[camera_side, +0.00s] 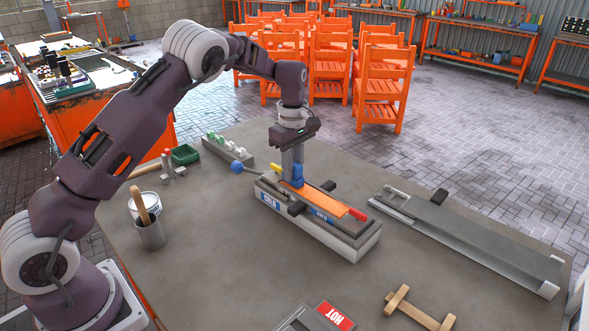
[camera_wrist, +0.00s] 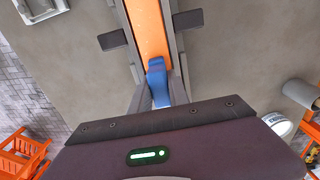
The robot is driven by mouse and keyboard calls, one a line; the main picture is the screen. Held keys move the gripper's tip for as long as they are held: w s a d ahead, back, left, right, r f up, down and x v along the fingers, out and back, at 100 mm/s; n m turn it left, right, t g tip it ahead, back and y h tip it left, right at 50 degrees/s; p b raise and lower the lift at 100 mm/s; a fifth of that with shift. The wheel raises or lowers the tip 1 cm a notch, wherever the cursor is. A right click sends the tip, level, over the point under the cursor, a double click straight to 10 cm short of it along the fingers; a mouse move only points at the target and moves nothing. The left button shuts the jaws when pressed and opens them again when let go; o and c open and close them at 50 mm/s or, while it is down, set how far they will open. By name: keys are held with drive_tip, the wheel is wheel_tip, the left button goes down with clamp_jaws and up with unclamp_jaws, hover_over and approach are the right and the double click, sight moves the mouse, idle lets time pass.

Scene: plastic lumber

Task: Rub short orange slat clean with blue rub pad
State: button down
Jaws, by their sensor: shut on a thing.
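The short orange slat (camera_side: 328,202) lies lengthwise in a grey fixture (camera_side: 340,238) with blue labels on its side. It also shows in the wrist view (camera_wrist: 150,28), running between two grey rails. My gripper (camera_side: 294,180) points down over the slat's far end, shut on the blue rub pad (camera_side: 298,171). In the wrist view the pad (camera_wrist: 157,78) sits between my fingers (camera_wrist: 160,98), over the slat's near end in that picture. The pad's underside is hidden, so I cannot tell whether it touches the slat.
Dark tabs (camera_side: 297,208) stick out on both sides of the fixture. A blue-knobbed lever (camera_side: 237,167) stands by its far end. A long grey tray (camera_side: 470,240) lies right. A HOT-marked plate (camera_side: 335,315) and wooden piece (camera_side: 418,308) lie in front. A grey cup (camera_side: 150,235) stands left.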

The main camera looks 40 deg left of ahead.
drive_tip(key=shift+r, duration=0.1)
drive_tip(key=shift+r, duration=0.5)
drive_tip(key=shift+d, duration=6.75)
drive_tip(key=shift+f, duration=0.65)
